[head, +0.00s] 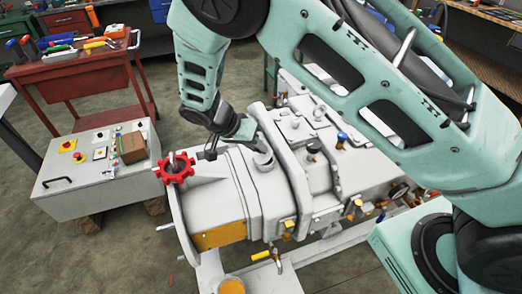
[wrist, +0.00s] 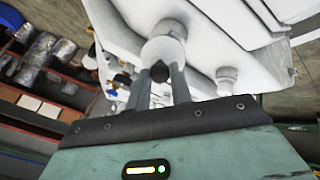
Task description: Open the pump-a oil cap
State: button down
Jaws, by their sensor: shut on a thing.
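My gripper (head: 252,138) is over the grey-white pump body (head: 222,190), at a short white round neck (head: 263,160) on its top. In the wrist view my fingers (wrist: 161,78) stand either side of a small dark piece, which looks like the oil cap (wrist: 159,71), and are shut on it. The white neck (wrist: 163,45) lies just beyond the fingertips. I cannot tell whether the cap is seated in the neck or loose. In the head view the cap is hidden by my gripper.
A red handwheel (head: 175,168) stands at the pump's left end. A black-topped fitting (head: 313,148) and a blue-topped one (head: 342,137) rise to the right. A grey control box (head: 95,170) and a red tool cart (head: 75,75) are at left. Floor shows between them.

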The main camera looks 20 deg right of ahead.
jog(key=shift+a+f+h+b, duration=0.15)
jog(key=shift+a+h+b, duration=0.7)
jog(key=shift+h, duration=0.4)
jog(key=shift+a+f+h+b, duration=0.15)
jog(key=shift+a+h+b, duration=0.45)
jog(key=shift+h+b, duration=0.5)
jog(key=shift+h, duration=0.25)
jog(key=c, duration=1.2)
grip_release()
jog(key=shift+c, duration=0.2)
jog(key=shift+a, duration=0.1)
jog(key=b+v, duration=0.3)
jog(key=v, duration=1.4)
jog(key=shift+a+r, duration=0.1)
jog(key=shift+c, duration=0.2)
